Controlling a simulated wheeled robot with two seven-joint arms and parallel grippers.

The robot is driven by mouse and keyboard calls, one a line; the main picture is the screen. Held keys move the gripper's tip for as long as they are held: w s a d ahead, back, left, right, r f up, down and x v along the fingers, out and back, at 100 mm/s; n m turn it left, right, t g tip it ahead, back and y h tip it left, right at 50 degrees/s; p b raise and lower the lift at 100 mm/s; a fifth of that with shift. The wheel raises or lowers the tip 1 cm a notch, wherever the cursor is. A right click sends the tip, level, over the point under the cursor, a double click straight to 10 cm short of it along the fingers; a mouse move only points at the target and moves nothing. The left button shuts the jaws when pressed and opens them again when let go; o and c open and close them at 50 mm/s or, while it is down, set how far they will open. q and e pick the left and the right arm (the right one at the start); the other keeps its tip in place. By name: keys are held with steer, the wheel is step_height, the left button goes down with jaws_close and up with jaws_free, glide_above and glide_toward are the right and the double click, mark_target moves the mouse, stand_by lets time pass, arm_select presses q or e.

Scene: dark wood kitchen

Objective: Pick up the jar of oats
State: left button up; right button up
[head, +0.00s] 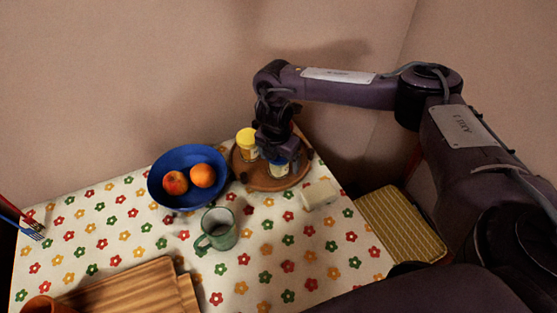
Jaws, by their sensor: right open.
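A round brown wooden tray (244,178) stands at the back right of the table, with two small jars on it. One jar (247,143) has a yellow lid. The other jar (279,168) has a pale body with blue on it and is partly hidden by my right gripper. I cannot read the labels, so I cannot tell which jar holds oats. My right gripper (279,155) is open and points down over the partly hidden jar. The view does not show whether its fingers are around that jar or just above it. My left gripper is out of view.
A blue bowl (161,181) with two fruits stands left of the tray. A green mug (222,233) and a pale block (319,195) are in front of it. Wooden boards (125,290) lie front left. The wall is close behind. The flowered cloth (290,245) is clear front right.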

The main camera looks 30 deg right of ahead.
steer(key=c, duration=1.2)
steer(key=shift+c, duration=0.4)
steer(key=shift+r, duration=0.1)
